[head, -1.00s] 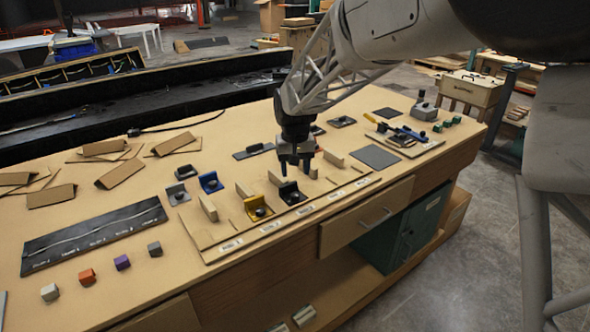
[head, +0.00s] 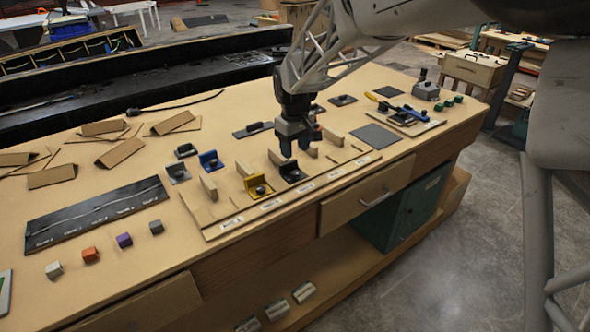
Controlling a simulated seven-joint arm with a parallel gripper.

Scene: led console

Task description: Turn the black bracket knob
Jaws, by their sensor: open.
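The black bracket (head: 290,172) with its dark knob stands in the labelled row on the wooden bench, right of the yellow bracket (head: 257,187). It is upright, and its knob is small and partly hard to make out. My gripper (head: 295,152) points down just behind and above the black bracket in the picture. Its two dark fingers are apart with nothing between them. I cannot tell how high the fingertips are above the bench.
Wooden dividers stand between places in the row. A blue bracket (head: 210,160) and a grey bracket (head: 177,172) sit behind it to the left. Coloured cubes and a black strip (head: 95,212) lie at the left. A dark grey pad (head: 375,136) lies at the right.

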